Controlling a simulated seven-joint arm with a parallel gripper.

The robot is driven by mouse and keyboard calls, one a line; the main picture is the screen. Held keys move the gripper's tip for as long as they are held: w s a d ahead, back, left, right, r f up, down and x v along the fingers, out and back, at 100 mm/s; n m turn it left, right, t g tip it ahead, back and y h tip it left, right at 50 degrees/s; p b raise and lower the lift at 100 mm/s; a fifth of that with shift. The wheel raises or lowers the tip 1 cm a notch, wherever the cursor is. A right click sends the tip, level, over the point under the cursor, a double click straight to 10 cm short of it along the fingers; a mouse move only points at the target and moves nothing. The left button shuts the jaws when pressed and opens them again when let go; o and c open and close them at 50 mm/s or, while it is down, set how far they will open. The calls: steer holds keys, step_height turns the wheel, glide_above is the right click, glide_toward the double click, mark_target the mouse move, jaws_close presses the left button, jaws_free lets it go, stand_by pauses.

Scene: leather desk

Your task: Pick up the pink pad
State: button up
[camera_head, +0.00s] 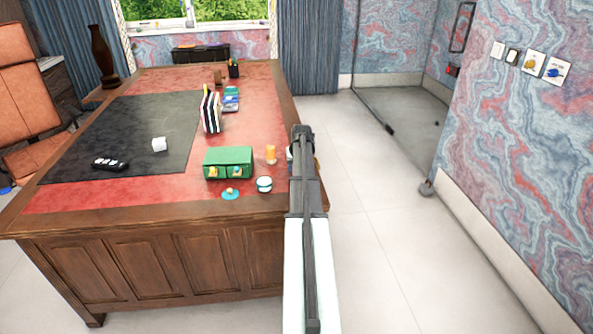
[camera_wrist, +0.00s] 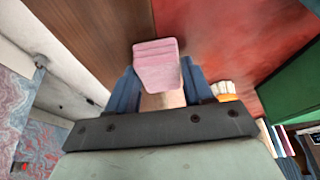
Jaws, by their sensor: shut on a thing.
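The pink pad (camera_wrist: 156,62) shows in the wrist view as a stack of pale pink layers. My gripper (camera_wrist: 160,82) has its blue fingers on either side of the pad and is shut on it. The pad sticks out past the fingertips, over the desk's wooden border and red leather. I cannot tell whether it touches the desk. In the head view my arm covers the pad and most of my gripper at the desk's right edge.
A green drawer box (camera_head: 228,162), an orange cylinder (camera_head: 271,154), a round white-topped container (camera_head: 264,184) and a small teal item (camera_head: 231,194) stand left of my arm. Striped books (camera_head: 210,112) stand farther back. The floor (camera_head: 370,220) right of the desk (camera_head: 160,255) is clear.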

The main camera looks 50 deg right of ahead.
steer(key=c, duration=0.4)
step_height(320, 180, up, 10)
steer(key=shift+c, duration=1.4)
